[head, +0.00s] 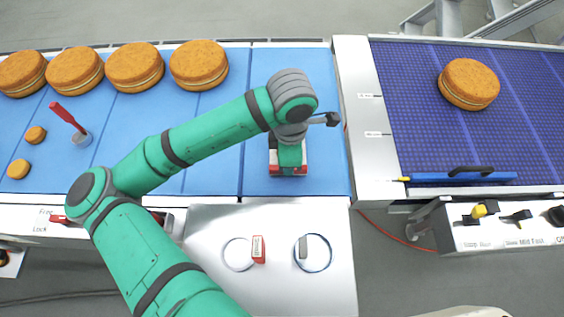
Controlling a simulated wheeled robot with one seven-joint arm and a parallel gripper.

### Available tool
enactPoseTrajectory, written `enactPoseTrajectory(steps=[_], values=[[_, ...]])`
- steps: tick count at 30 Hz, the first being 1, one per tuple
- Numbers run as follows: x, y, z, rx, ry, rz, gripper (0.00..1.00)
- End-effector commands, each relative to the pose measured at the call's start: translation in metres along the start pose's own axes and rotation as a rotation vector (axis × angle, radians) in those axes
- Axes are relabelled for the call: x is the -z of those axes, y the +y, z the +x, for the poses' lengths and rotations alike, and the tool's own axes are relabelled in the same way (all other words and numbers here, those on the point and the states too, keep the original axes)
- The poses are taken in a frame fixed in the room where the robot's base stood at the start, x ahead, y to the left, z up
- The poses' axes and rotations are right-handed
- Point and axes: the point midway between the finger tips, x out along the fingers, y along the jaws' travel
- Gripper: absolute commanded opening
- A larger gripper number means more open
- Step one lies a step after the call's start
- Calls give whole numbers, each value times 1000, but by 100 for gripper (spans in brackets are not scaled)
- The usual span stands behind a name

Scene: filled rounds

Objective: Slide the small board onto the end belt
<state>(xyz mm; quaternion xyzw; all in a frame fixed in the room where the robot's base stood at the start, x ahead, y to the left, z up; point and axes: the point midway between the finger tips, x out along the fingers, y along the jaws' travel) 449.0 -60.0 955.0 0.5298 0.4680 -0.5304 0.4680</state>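My gripper (288,168) points down over the right end of the light blue belt (225,130). Its fingers are mostly hidden under the green wrist, so I cannot tell whether it is open or shut. Red and white parts show around its tip; I cannot tell whether they belong to the gripper or to a thing beneath it. I cannot make out a small board for certain. The dark blue-purple belt (420,110) lies to the right, past a pale metal strip (365,110). One filled round (468,84) rests on it, well away from my gripper.
Several filled rounds (135,67) line the light blue belt's far edge. A blue bar with a black handle (460,177) lies along the dark belt's near edge. A metal shelf (210,220) is in front.

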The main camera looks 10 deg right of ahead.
Motion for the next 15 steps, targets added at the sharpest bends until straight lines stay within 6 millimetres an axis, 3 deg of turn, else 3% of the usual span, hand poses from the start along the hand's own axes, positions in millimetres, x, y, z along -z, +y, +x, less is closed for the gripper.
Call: enactPoseTrajectory(steps=[15], values=[[-5,2,0,-1,0,-12,0]])
